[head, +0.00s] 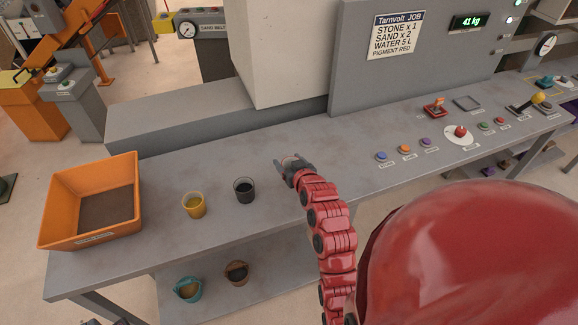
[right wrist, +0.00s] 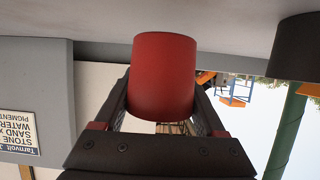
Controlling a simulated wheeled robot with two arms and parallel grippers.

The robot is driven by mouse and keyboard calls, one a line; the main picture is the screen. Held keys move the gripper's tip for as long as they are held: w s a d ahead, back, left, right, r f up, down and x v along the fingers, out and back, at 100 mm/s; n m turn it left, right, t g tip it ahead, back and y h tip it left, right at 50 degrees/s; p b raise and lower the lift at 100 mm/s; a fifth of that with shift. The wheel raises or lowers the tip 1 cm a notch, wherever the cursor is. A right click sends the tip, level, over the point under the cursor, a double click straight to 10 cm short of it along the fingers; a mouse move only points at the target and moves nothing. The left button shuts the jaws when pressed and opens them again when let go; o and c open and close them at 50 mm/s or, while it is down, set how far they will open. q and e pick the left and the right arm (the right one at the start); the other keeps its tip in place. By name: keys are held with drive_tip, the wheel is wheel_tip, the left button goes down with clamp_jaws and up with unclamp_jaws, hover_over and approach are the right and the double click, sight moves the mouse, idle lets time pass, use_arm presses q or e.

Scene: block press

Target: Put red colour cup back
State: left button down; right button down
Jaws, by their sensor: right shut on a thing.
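My right gripper (head: 286,166) reaches over the grey bench, to the right of the black cup. In the right wrist view the gripper (right wrist: 162,115) is shut on the red cup (right wrist: 163,75), which sits between its two fingers. The picture there is upside down, and the cup's base is close to the grey bench surface; I cannot tell whether it touches. The black cup (head: 245,191) and the yellow cup (head: 194,206) stand upright on the bench. My left gripper is not in view.
A grey housing (head: 180,115) and a sign panel (head: 397,35) rise behind. Coloured buttons (head: 404,149) and a red knob (head: 460,131) lie to the right. Two small buckets (head: 188,289) (head: 237,273) sit below.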

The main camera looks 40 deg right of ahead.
drive_tip(key=shift+w+d, duration=0.2)
drive_tip(key=shift+w+f+p, duration=0.1)
drive_tip(key=shift+f+p, duration=0.2)
drive_tip(key=shift+p, duration=0.1)
wheel_tip(320, 180, down, 2)
drive_tip(key=shift+f+p, duration=0.15)
drive_tip(key=shift+p, duration=0.45)
drive_tip(key=shift+f, duration=0.35)
drive_tip(key=shift+f, duration=0.1)
unclamp_jaws()
